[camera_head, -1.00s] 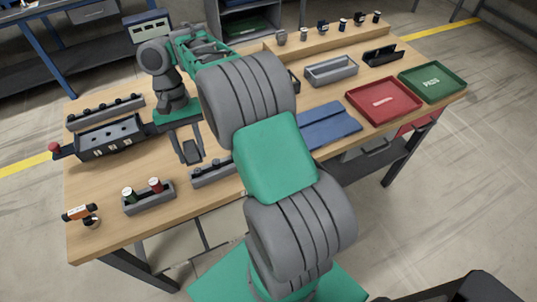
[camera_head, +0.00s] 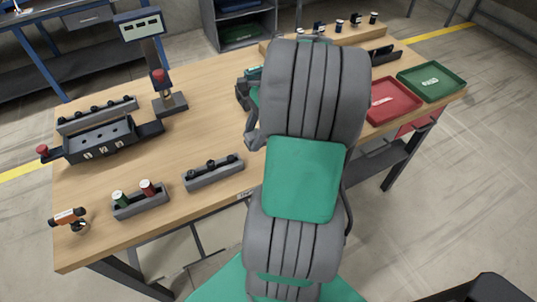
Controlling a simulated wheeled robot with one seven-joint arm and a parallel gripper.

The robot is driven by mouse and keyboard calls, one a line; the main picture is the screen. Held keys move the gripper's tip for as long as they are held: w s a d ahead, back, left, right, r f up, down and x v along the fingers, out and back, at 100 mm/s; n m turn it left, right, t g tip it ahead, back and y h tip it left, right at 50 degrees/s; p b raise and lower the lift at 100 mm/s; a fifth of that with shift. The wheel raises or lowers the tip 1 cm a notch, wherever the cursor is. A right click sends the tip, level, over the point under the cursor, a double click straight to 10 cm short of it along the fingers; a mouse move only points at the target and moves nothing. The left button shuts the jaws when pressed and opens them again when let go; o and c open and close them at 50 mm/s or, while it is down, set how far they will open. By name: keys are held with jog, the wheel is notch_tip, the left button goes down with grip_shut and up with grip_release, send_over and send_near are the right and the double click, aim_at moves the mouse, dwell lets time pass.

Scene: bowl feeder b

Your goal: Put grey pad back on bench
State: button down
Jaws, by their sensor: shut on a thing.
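The wooden bench (camera_head: 215,130) runs across the middle of the view. My own arm stands in front of its right half and covers much of it. My gripper is hidden behind the arm, with only a grey edge of an arm link showing left of it. I cannot make out the grey pad, and what the gripper holds is out of sight. The bench top between the numbered fixture (camera_head: 100,140) and the grey three-knob rack (camera_head: 213,172) is bare.
A post with a red button (camera_head: 159,76) stands at the back left. A rack with green and red items (camera_head: 140,201) and an orange tool (camera_head: 69,216) are at the front left. A red tray (camera_head: 393,100) and a green tray (camera_head: 432,82) lie at the right.

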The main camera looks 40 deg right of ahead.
jog(key=d+f, duration=0.1)
jog(key=s+d+f, duration=0.1)
jog(key=f, duration=0.1)
jog(key=s+d+f, duration=0.1)
jog(key=f, duration=0.1)
jog(key=shift+s+d+f+b, duration=0.1)
jog(key=shift+s+f+b, duration=0.05)
jog(key=shift+b, duration=0.2)
notch_tip(320, 180, down, 3)
jog(key=shift+d+r, duration=0.1)
jog(key=shift+f, duration=0.2)
jog(key=shift+f, duration=0.1)
jog(key=c, duration=0.9)
grip_release()
jog(key=shift+o, duration=0.2)
